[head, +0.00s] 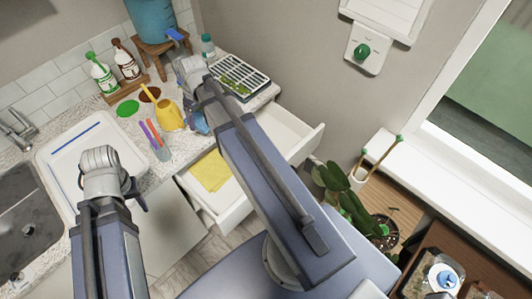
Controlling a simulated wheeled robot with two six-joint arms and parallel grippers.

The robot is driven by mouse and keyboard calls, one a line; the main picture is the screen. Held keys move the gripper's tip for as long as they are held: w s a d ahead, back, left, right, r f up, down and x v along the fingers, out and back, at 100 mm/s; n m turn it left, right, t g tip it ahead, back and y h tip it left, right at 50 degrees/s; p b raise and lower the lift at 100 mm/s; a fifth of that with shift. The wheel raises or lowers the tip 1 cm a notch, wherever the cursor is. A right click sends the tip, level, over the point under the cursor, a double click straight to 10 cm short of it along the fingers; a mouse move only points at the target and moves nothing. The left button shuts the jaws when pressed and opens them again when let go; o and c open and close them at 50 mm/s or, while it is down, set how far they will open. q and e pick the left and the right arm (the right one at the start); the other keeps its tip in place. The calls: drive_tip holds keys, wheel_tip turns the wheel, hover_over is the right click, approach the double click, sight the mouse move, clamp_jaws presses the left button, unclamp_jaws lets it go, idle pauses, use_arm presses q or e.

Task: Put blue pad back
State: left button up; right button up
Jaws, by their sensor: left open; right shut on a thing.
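A blue piece (199,124), which looks like the blue pad, shows at the counter's front edge beside the yellow watering can. My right gripper (203,108) is shut on it; the wrist and arm hide most of the fingers and part of the pad. I cannot tell if the pad touches the counter. A green round pad (127,108) and a brown round pad (150,94) lie flat on the counter, left of the yellow watering can (167,113). My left gripper (137,195) is open and empty, over the counter edge by the white tray; its fingers are partly hidden.
The white tray (52,154) holds a blue stick, beside the sink (30,215). A cup of coloured sticks (160,152) stands near the counter edge. Open drawers lie below; one holds a yellow cloth (210,171). A seedling tray (241,79) and spray bottles (102,76) stand behind.

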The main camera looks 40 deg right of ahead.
drive_tip(key=s+d+f+m+b, duration=0.1)
drive_tip(key=s+d+f+b, duration=0.25)
drive_tip(key=d, duration=0.55)
drive_tip(key=s+d+f+m+b, duration=0.1)
drive_tip(key=s+d+f+b, duration=0.25)
drive_tip(key=d, duration=0.65)
drive_tip(key=f+b, duration=1.3)
drive_tip(key=f, duration=0.1)
drive_tip(key=shift+w+a+f+b, duration=0.15)
drive_tip(key=shift+w+b, duration=0.15)
drive_tip(key=shift+b, duration=0.1)
drive_tip(key=shift+f, duration=0.1)
wheel_tip(320, 180, down, 4)
drive_tip(key=b, duration=0.3)
drive_tip(key=shift+b, duration=0.4)
drive_tip(key=o, duration=1)
